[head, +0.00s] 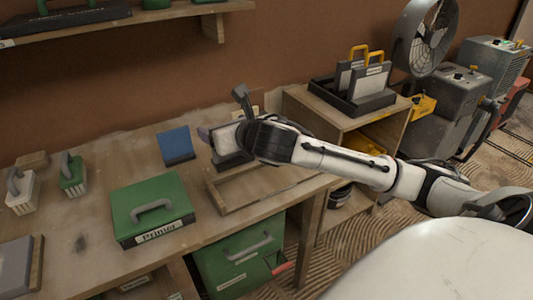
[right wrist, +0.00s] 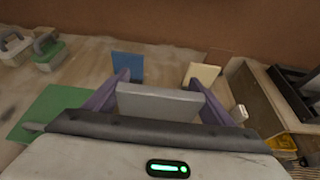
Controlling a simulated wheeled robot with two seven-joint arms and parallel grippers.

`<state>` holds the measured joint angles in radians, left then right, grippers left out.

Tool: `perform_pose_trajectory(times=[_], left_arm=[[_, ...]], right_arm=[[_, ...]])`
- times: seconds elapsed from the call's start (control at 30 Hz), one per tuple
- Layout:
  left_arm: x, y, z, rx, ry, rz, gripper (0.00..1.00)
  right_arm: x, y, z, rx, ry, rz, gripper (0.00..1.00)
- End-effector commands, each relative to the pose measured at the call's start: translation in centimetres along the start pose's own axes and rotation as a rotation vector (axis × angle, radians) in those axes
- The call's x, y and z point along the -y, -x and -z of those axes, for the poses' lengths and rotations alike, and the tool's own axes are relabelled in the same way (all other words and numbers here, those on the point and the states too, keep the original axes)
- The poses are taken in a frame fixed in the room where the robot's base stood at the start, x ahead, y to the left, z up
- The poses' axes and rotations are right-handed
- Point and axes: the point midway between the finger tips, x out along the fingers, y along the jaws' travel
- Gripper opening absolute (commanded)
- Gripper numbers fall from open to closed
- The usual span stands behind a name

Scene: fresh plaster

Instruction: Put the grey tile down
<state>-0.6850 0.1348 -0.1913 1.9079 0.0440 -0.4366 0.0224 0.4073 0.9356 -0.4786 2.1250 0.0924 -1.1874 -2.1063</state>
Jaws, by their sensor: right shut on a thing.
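The grey tile (right wrist: 160,104) is held between the two purple fingers of my right gripper (right wrist: 158,92). In the head view the grey tile (head: 223,141) shows partly behind my right gripper (head: 220,133), above the back of the workbench. A dark piece shows just below it; I cannot tell whether the tile touches it. A blue tile (head: 176,146) stands nearly upright to its left and also shows in the right wrist view (right wrist: 127,67). A cream tile (right wrist: 202,75) stands behind to the right, mostly hidden by my arm in the head view. My left gripper is out of view.
A shallow wooden frame (head: 265,190) lies on the workbench (head: 85,240) below my right arm. A green Printer case (head: 151,207) and two handled brushes (head: 72,172) are to the left. A dark tray (head: 352,101) with upright boards stands on the shelf unit at right.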

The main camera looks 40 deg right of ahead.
Motion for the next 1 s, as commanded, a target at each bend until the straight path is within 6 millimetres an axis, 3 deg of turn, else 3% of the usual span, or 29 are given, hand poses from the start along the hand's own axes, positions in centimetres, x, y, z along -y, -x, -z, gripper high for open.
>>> perform_pose_trajectory(times=[0.3, 0.53, 0.7, 1.0], left_arm=[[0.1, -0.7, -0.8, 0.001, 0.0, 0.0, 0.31], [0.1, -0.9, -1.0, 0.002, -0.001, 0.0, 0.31], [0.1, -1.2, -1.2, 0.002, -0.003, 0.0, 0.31], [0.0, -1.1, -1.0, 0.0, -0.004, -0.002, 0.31]], right_arm=[[0.6, -2.4, 5.1, 0.0, 0.0, 0.006, 0.44], [0.6, -3.1, 6.7, 0.003, 0.0, 0.006, 0.44], [0.6, -4.0, 9.1, 0.0, 0.0, 0.006, 0.44], [0.6, -4.2, 9.3, 0.004, 0.002, 0.006, 0.44]])
